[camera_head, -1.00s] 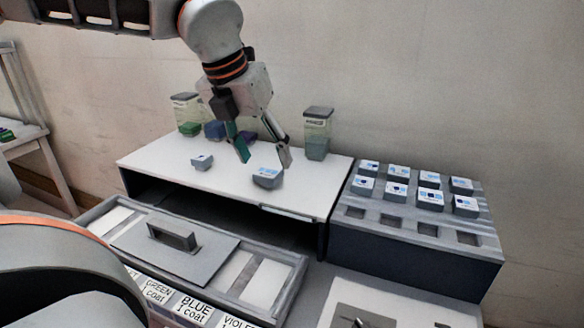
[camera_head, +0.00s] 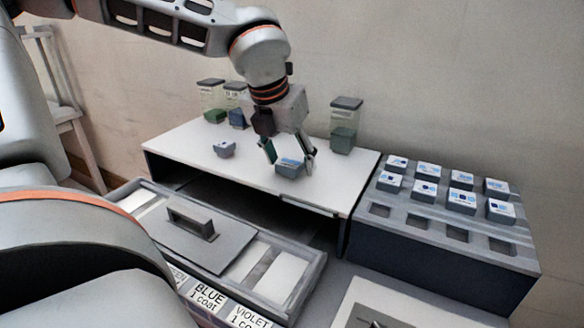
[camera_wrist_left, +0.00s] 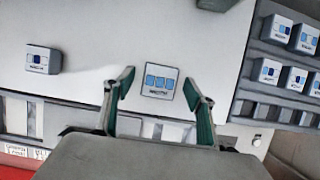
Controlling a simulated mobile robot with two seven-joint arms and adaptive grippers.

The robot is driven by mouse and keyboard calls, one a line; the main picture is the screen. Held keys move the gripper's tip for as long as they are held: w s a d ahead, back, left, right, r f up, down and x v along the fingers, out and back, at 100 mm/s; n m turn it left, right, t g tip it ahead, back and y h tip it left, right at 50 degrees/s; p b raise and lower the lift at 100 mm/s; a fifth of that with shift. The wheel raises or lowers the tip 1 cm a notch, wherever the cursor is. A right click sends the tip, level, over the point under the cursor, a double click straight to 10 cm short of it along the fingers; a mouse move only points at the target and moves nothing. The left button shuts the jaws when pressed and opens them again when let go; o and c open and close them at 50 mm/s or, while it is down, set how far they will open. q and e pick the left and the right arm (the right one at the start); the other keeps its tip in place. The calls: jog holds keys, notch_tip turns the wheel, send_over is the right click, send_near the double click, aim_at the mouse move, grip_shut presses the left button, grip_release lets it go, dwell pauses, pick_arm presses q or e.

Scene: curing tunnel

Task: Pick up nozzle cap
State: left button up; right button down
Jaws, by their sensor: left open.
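A small grey piece with a white and blue label (camera_head: 289,170) sits on the white raised shelf; its printed name is too small to read, so I cannot confirm it is the nozzle cap. My left gripper (camera_head: 290,160) points down with its fingers on either side of this piece. In the left wrist view, the label with three blue squares (camera_wrist_left: 160,82) shows between the open fingertips, with gaps on both sides. A second small grey labelled piece (camera_head: 224,149) stands apart on the left of the shelf. My right gripper is out of view.
Clear jars with dark lids, one at the right (camera_head: 345,125), stand along the shelf's back edge. A dark rack (camera_head: 440,240) with several labelled blocks and empty slots is at right. A grey tray with a handled lid (camera_head: 195,235) lies in front.

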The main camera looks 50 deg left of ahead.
pick_arm(q)
jog(key=shift+s+r, duration=0.1)
jog(key=c, duration=1.2)
jog(key=shift+c, duration=0.2)
